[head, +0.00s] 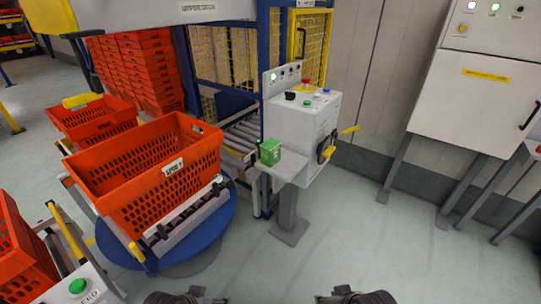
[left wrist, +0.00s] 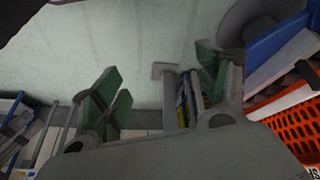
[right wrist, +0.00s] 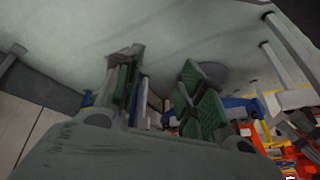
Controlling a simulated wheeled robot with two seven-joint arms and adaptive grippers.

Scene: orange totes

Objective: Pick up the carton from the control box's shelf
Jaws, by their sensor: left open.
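The carton (head: 270,152) is a small green box standing upright on the grey shelf (head: 287,168) at the side of the control box (head: 306,122). The control box is a light grey cabinet with coloured buttons, on a post. Dark parts of my two arms show at the bottom edge of the head view, well short of the shelf. In the left wrist view my left gripper (left wrist: 157,85) has its green-padded fingers apart with nothing between them. In the right wrist view my right gripper (right wrist: 160,92) is also spread and empty. I cannot make out the carton in either wrist view.
An orange tote (head: 150,165) sits on a blue turntable (head: 215,222) left of the shelf. A roller conveyor (head: 240,135) and yellow mesh fence (head: 222,55) stand behind. A white cabinet (head: 475,100) stands at right. The floor (head: 350,240) before the control box is clear.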

